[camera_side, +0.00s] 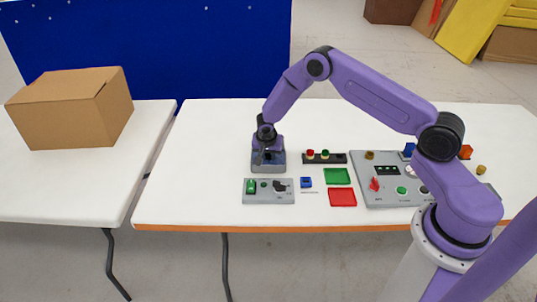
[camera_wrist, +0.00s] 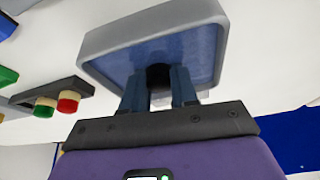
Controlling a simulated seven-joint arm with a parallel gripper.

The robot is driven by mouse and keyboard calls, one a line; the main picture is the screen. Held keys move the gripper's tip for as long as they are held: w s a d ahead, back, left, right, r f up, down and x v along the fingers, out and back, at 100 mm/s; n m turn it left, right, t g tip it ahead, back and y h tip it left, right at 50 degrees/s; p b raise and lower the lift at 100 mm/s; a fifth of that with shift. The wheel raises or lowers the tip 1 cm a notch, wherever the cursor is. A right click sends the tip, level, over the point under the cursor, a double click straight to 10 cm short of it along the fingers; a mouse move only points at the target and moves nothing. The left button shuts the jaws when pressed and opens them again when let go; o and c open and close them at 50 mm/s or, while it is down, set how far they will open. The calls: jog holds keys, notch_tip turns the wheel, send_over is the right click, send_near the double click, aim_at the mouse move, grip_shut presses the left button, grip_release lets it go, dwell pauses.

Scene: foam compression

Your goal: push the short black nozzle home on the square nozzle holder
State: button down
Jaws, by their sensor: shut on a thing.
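A grey square box with a blue inner face (camera_side: 268,168) stands on the white table under my gripper (camera_side: 267,151). The box, which I take for the nozzle holder, also fills the top of the wrist view (camera_wrist: 110,55). There my gripper (camera_wrist: 159,84) points into it, with both dark blue fingers closed on a short black round piece, the nozzle (camera_wrist: 158,72). The nozzle lies near the lower middle of the blue face. The fingers hide its sides, so I cannot tell whether it is seated or only touching.
A grey panel (camera_side: 268,198) with a green part lies in front of the box. To the right are a dark strip with red and green knobs (camera_side: 335,158), a green tray (camera_side: 338,176), a red tray (camera_side: 342,197) and a larger grey panel (camera_side: 385,197). The table left of the box is clear.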

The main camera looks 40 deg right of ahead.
jog(key=c, duration=0.9)
grip_release()
jog(key=shift+o, duration=0.2)
jog(key=v, duration=1.7)
jog(key=s+a+r+n, duration=0.5)
jog(key=s+a, duration=0.1)
jog(key=s, duration=0.1)
jog(key=s+r+n+g+y, duration=0.1)
jog(key=s+r+n+y, duration=0.1)
jog(key=s+n, duration=0.7)
jog(key=s+a+r+n+g+y, duration=0.1)
jog(key=s+r+n, duration=0.3)
jog(key=s, duration=1.8)
jog(key=n, duration=0.5)
jog(key=shift+s+r+g+y, duration=0.3)
jog(key=shift+r+y, duration=0.05)
jog(key=shift+y, duration=0.05)
jog(key=shift+o, duration=0.4)
